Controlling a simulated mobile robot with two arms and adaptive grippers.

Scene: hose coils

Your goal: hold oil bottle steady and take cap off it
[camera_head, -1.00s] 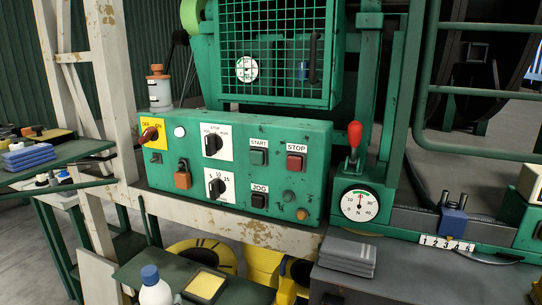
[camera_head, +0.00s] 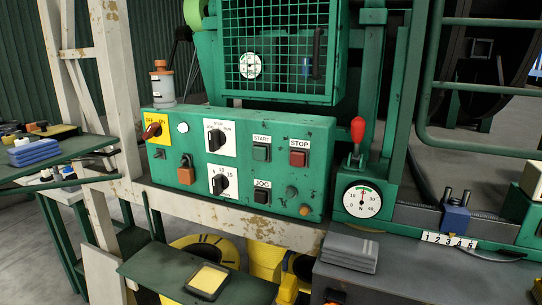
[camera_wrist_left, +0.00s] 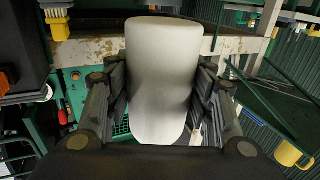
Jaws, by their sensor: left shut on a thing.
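The oil bottle (camera_wrist_left: 160,75), a plain white rounded cylinder, fills the middle of the left wrist view. My left gripper (camera_wrist_left: 160,95) is shut on it, with one dark finger along each side. No cap shows on the bottle in this view, and the label side cannot be seen. In the head view neither this bottle nor either gripper shows. My right gripper is not in view.
The dark green shelf (camera_head: 160,272) at the bottom holds a yellow-topped pad (camera_head: 208,278). Grey folded cloths (camera_head: 350,251) lie at right.

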